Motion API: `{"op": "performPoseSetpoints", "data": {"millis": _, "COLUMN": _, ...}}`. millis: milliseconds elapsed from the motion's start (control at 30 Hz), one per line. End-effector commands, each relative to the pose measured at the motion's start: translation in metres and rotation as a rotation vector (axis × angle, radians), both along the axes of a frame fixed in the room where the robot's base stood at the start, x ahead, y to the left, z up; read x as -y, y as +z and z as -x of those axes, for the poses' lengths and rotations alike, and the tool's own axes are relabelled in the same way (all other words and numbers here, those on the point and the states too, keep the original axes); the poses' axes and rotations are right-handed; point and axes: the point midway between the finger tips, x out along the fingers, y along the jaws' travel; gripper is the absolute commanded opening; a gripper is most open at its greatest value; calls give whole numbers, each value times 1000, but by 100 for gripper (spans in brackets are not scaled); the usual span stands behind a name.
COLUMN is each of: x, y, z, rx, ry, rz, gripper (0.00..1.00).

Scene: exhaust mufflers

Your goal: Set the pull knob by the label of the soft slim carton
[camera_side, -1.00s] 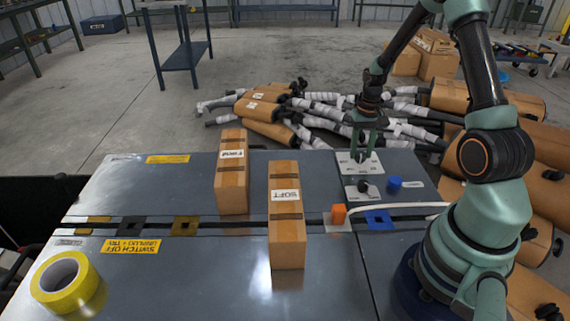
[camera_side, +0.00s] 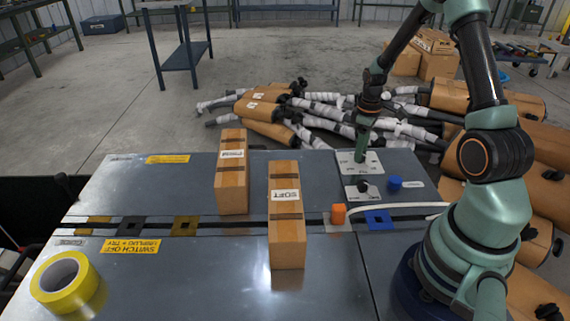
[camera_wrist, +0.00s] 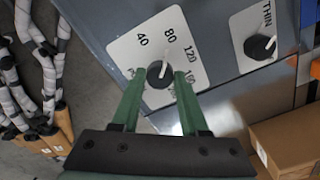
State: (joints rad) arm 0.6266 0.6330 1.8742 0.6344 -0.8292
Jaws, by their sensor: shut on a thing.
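The soft slim carton (camera_side: 287,235) stands upright on the grey bench, with a white label reading SOFT. In the wrist view, a round black knob (camera_wrist: 158,80) with a white pointer sits on a white dial plate (camera_wrist: 127,48) marked 40, 80, 120 and 160; a word beginning with P is partly hidden. My gripper (camera_wrist: 159,78) has its green fingers on both sides of this knob, shut on it. The pointer aims roughly towards 80. In the side view my gripper (camera_side: 361,157) is over the dial plate (camera_side: 374,162) and hides most of the knob.
A second black knob (camera_wrist: 260,46), on a plate reading THIN, sits beside the dial. A blue knob (camera_side: 394,183) and an orange block (camera_side: 338,214) are close by. Another carton (camera_side: 232,185) stands left. A yellow tape roll (camera_side: 62,284) lies front left.

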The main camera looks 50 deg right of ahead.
Motion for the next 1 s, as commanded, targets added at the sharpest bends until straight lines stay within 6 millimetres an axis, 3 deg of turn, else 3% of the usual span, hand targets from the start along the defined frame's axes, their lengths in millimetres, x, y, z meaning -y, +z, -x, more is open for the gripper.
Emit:
{"op": "performPoseSetpoints", "data": {"millis": 600, "x": 0, "y": 1, "z": 0, "rx": -1, "ry": 562, "rz": -1, "gripper": 0}}
{"op": "performPoseSetpoints", "data": {"millis": 1000, "x": 0, "y": 1, "z": 0, "rx": -1, "ry": 777, "rz": -1, "gripper": 0}}
